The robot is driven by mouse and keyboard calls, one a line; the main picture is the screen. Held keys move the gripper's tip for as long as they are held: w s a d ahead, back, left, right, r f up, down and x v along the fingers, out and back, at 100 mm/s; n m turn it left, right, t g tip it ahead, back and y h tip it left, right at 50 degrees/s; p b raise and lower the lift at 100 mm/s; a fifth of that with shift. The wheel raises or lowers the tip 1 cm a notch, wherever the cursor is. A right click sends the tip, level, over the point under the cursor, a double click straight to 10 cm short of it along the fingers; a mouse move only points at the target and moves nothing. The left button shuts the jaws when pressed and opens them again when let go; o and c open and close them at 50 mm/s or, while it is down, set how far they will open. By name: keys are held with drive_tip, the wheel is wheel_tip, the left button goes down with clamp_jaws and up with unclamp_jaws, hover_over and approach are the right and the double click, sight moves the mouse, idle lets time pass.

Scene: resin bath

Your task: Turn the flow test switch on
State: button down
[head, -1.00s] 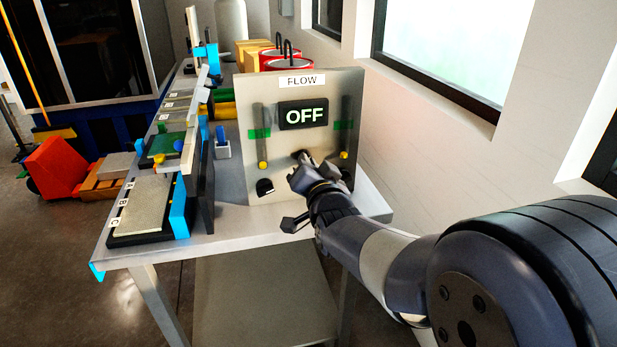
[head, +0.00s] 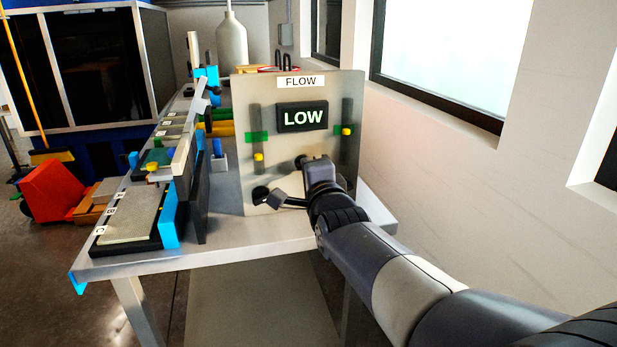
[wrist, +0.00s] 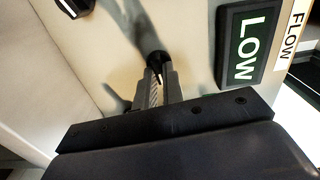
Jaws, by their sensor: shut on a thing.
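The flow panel (head: 285,145) stands upright on the bench, labelled FLOW, and its display (head: 303,117) reads LOW. The display also shows in the wrist view (wrist: 248,45). My gripper (wrist: 158,80) is at the panel's lower middle, shut on a small dark switch (wrist: 157,57) with a light mark. The fingers hide most of the switch. In the head view my wrist covers the lower right of the panel. A second black knob (wrist: 73,6) sits apart from the gripper, at the top left of the wrist view.
Two gauge tubes flank the display. The left yellow float (head: 258,157) is below its green band; the right yellow float (head: 347,131) is at its band. A tray of pads (head: 130,215) lies left on the bench. The wall and window are right.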

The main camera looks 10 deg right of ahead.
drive_tip(key=shift+m, duration=0.6)
drive_tip(key=c, duration=1.5)
unclamp_jaws()
